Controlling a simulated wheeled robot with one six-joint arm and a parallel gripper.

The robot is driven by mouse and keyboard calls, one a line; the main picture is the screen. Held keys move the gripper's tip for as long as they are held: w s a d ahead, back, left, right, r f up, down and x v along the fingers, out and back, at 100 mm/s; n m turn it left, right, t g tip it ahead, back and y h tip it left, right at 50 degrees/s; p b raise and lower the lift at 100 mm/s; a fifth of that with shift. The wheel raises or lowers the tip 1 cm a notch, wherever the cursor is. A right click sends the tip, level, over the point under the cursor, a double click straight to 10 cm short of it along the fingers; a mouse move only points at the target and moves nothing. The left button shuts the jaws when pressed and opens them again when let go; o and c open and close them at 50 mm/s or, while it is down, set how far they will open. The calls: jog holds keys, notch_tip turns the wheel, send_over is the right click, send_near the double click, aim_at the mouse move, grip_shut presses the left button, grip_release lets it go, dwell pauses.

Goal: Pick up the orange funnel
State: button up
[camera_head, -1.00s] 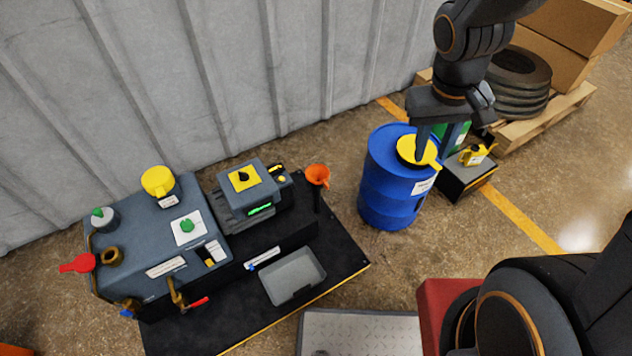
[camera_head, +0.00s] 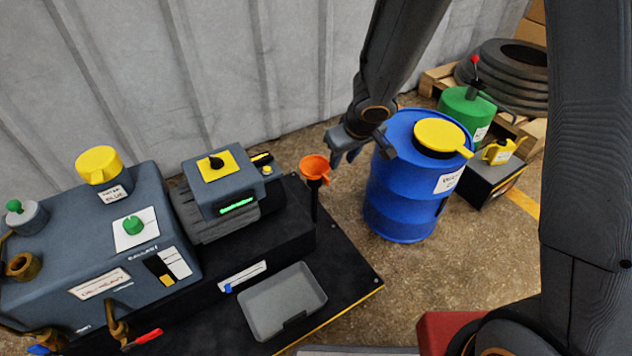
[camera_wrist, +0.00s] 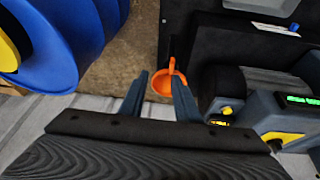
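The orange funnel (camera_head: 315,168) sits upright at the top of a thin black post at the back right corner of the black machine base. In the wrist view the funnel (camera_wrist: 163,84) shows beyond and between my fingertips, its handle pointing away from me. My gripper (camera_head: 343,158) is just right of the funnel in the head view. Its two fingers (camera_wrist: 158,88) are spread apart in the wrist view with nothing seen clamped between them. I cannot tell whether a finger touches the funnel.
A blue drum (camera_head: 402,190) with a yellow lid (camera_head: 440,134) stands right of the funnel. The grey machine with a green display (camera_head: 236,206) is close on the left. A grey tray (camera_head: 283,300) lies in front. A corrugated wall (camera_head: 250,60) rises behind.

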aim_at(327, 177)
jog(key=shift+n+y, duration=0.4)
jog(key=a+f, duration=0.1)
jog(key=a+f+b, duration=0.1)
jog(key=f, duration=0.1)
jog(key=a+f+b, duration=0.1)
jog(key=f, duration=0.1)
jog(key=shift+w+a+f, duration=0.1)
jog(key=shift+w+f, duration=0.05)
jog(key=shift+w, duration=0.15)
jog(key=b+x, duration=0.7)
jog(key=shift+w+f, duration=0.15)
jog(key=shift+f, duration=0.1)
jog(key=shift+c, duration=0.2)
grip_shut()
